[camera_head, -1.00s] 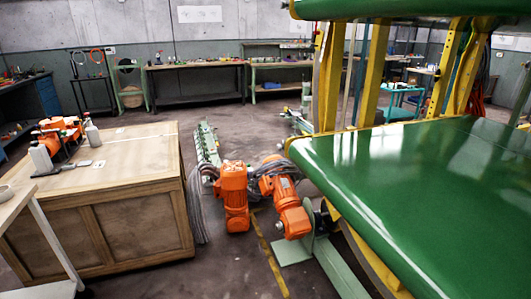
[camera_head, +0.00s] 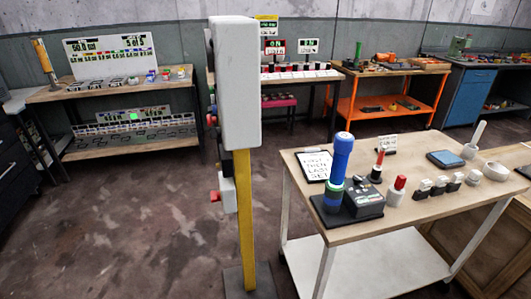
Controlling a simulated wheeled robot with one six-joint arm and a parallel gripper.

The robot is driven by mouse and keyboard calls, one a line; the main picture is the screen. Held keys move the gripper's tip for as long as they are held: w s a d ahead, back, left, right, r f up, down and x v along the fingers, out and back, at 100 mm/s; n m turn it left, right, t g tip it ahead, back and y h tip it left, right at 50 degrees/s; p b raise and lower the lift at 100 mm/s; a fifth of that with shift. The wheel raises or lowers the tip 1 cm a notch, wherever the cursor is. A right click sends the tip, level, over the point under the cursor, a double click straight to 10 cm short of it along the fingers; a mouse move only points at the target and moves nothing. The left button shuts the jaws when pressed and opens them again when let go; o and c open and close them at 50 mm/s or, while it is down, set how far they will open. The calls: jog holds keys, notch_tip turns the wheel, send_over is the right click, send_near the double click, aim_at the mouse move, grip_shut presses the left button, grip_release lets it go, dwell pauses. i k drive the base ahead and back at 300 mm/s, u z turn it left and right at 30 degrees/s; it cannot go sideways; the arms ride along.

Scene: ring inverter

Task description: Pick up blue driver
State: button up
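A blue driver (camera_head: 341,160) stands upright on the right side of the head view. Its handle is a thick blue cylinder, with a green band near its lower end. It rises from a dark base (camera_head: 333,214) near the left front corner of a wooden-topped cart (camera_head: 430,205). A black box-like device (camera_head: 363,202) sits right beside it. My gripper is not in view.
A post with a white box (camera_head: 235,85) and yellow upright (camera_head: 243,215) stands left of the cart. The cart also holds a clipboard (camera_head: 314,165), a red-topped piece (camera_head: 398,187) and a blue pad (camera_head: 445,159). Open floor (camera_head: 130,230) lies to the left.

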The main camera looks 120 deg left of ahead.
aim_at(343, 142)
jog(key=u, duration=2.9)
jog(key=k, duration=0.5)
jog(key=u, duration=2.15)
jog(key=i, duration=1.65)
jog(key=z, duration=2.75)
jog(key=i, duration=0.2)
jog(key=u, duration=0.05)
